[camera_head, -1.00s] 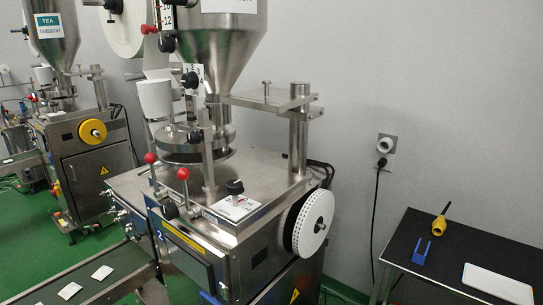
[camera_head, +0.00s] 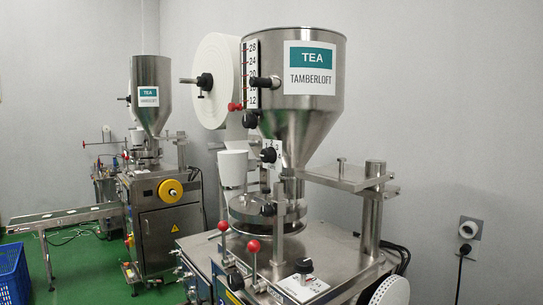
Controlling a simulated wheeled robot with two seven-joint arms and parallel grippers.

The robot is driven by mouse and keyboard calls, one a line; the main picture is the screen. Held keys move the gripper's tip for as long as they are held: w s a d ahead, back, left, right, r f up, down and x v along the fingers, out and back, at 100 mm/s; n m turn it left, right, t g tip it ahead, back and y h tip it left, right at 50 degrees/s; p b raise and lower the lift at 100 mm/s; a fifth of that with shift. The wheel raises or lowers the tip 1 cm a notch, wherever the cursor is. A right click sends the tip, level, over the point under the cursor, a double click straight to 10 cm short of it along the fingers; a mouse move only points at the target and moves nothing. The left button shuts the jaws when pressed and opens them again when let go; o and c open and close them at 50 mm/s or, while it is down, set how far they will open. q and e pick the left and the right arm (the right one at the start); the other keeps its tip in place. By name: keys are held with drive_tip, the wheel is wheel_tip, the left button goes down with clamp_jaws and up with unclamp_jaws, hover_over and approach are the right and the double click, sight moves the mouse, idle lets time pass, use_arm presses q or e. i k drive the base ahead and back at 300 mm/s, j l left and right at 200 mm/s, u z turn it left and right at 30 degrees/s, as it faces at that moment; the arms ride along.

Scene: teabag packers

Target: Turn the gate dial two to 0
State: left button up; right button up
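The near tea packing machine (camera_head: 330,245) stands right of centre, with a steel hopper (camera_head: 325,110) labelled TEA TAMBERLOFT. Below the hopper, a black knob (camera_head: 269,155) sits before a small white plate with numbers, partly hidden. Another black knob (camera_head: 304,266) stands on a white marked plate on the machine's top. I cannot tell for certain which knob is gate dial two, and no pointer setting is readable. Neither of my grippers is in view.
A second machine (camera_head: 160,225) with a yellow wheel (camera_head: 170,189) stands back left, beside a conveyor (camera_head: 65,217). Two red-ball levers (camera_head: 223,226) rise from the near machine's front. A blue crate (camera_head: 15,272) is at lower left. Green floor lies between the machines.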

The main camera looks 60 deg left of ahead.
sight(269, 155)
drive_tip(key=u, duration=1.15)
drive_tip(key=i+u, duration=0.2)
drive_tip(key=u, duration=0.25)
drive_tip(key=i+l+u, duration=0.15)
drive_tip(key=u, duration=0.3)
drive_tip(key=i+l+u, duration=0.2)
drive_tip(key=u, duration=0.2)
drive_tip(key=i+l+u, duration=0.2)
drive_tip(key=i+l, duration=0.15)
drive_tip(key=l, duration=0.3)
drive_tip(key=i+l+u, duration=0.1)
drive_tip(key=l, duration=0.25)
drive_tip(key=i+l+u, duration=0.1)
drive_tip(key=l, duration=0.25)
drive_tip(key=i, duration=0.1)
